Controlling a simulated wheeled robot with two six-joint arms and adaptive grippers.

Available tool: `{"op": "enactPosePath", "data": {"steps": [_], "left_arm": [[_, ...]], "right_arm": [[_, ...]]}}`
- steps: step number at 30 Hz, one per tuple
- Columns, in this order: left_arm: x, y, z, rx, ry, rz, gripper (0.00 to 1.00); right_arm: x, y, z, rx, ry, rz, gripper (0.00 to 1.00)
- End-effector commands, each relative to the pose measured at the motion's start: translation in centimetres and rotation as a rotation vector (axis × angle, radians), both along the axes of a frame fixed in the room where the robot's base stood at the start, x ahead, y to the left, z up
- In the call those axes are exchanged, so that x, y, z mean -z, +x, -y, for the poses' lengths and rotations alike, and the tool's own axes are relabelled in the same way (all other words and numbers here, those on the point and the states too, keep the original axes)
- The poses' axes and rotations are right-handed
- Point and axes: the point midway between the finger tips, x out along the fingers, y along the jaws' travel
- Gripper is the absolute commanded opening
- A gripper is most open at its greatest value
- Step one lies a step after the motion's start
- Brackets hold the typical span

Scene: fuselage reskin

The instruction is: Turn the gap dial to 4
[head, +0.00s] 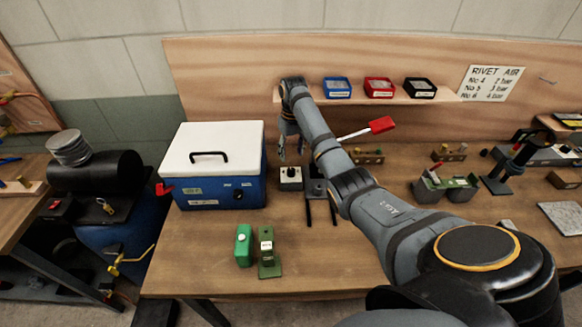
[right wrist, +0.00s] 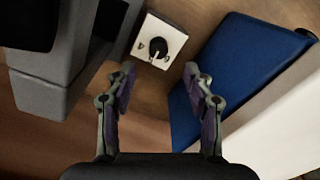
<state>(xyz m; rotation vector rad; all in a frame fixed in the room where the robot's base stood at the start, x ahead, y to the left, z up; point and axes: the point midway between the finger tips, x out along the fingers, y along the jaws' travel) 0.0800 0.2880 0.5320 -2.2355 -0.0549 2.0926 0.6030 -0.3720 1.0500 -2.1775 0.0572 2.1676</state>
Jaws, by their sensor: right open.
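The gap dial is a black knob (right wrist: 158,47) on a small white-topped box (right wrist: 175,38). In the head view the box (head: 290,174) stands on the bench, just right of the blue cooler-like box. My right gripper (head: 291,152) is open, pointing down above the dial. In the right wrist view its two fingers (right wrist: 159,70) are spread, and the knob shows beyond the tips, between them, not gripped. My left gripper is not in view.
A blue box with a white lid (head: 238,190) stands close left of the dial. A dark grey device (head: 315,188) stands close on its right, with a red-handled lever (head: 380,125) behind. Green blocks (head: 244,245) sit in front. The bench front middle is clear.

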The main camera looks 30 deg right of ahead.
Motion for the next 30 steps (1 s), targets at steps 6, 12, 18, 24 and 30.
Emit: {"op": "enactPosePath", "data": {"steps": [6, 12, 18, 24, 30], "left_arm": [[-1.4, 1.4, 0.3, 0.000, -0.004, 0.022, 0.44], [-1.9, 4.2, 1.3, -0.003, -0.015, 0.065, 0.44], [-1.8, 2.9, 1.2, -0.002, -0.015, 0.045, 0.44], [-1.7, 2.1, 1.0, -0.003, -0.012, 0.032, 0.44], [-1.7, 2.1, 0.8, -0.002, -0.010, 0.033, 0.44]], "right_arm": [[4.6, -0.1, -0.2, 0.000, 0.000, -0.005, 0.52], [7.5, 0.0, -0.2, 0.000, 0.000, -0.002, 0.52], [8.3, 0.0, -0.2, -0.001, -0.001, 0.000, 0.52], [8.2, 0.0, -0.2, -0.001, -0.001, 0.000, 0.45], [8.2, 0.0, -0.2, 0.000, -0.001, 0.000, 0.18]]}}
